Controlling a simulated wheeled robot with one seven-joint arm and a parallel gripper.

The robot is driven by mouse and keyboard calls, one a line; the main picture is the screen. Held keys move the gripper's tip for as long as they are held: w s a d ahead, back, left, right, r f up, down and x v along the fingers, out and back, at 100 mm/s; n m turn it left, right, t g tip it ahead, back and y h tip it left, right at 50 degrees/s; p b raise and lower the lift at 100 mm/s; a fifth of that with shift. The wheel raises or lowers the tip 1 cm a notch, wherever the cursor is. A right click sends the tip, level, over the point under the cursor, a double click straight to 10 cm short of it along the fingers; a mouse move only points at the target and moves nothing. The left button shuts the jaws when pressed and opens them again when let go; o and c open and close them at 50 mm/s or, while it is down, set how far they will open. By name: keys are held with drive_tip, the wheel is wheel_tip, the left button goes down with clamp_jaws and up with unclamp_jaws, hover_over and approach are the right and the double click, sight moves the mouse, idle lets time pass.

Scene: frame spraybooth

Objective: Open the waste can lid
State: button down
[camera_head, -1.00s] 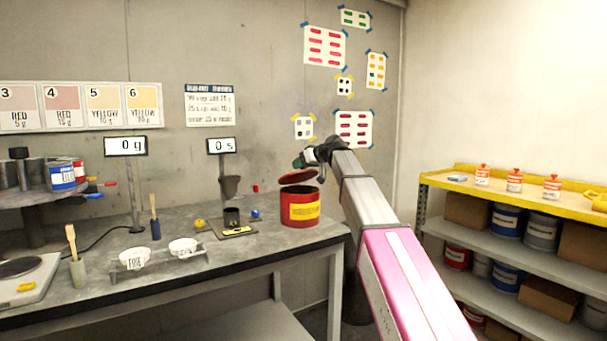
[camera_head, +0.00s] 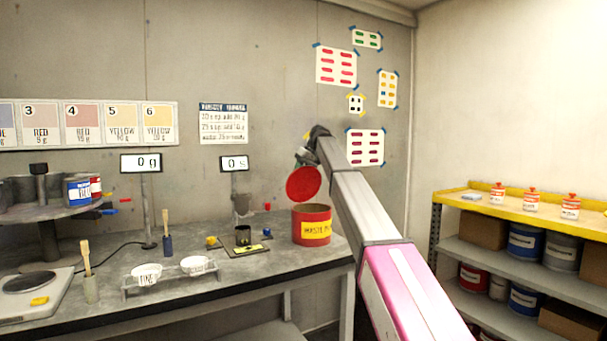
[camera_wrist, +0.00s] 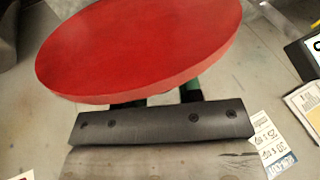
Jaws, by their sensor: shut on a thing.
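The red waste can (camera_head: 311,225) with a yellow label stands at the right end of the grey workbench. Its round red lid (camera_head: 303,184) is tilted up steeply above the can, and the can's mouth shows below it. My gripper (camera_head: 307,156) is at the lid's upper edge. In the wrist view the lid (camera_wrist: 140,45) fills the upper part, just beyond my gripper (camera_wrist: 150,98), whose dark fingers reach under its near edge. The fingertips are mostly hidden by the lid, and the exact part gripped is hidden.
On the bench (camera_head: 235,285) left of the can are a small dark cup (camera_head: 243,236), two white bowls on a rack (camera_head: 172,280) and a scale (camera_head: 35,293). A yellow-topped shelf (camera_head: 520,211) with cans stands at the right. The wall is close behind.

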drive_tip(key=shift+w+a, duration=0.25)
drive_tip(key=shift+w, duration=0.05)
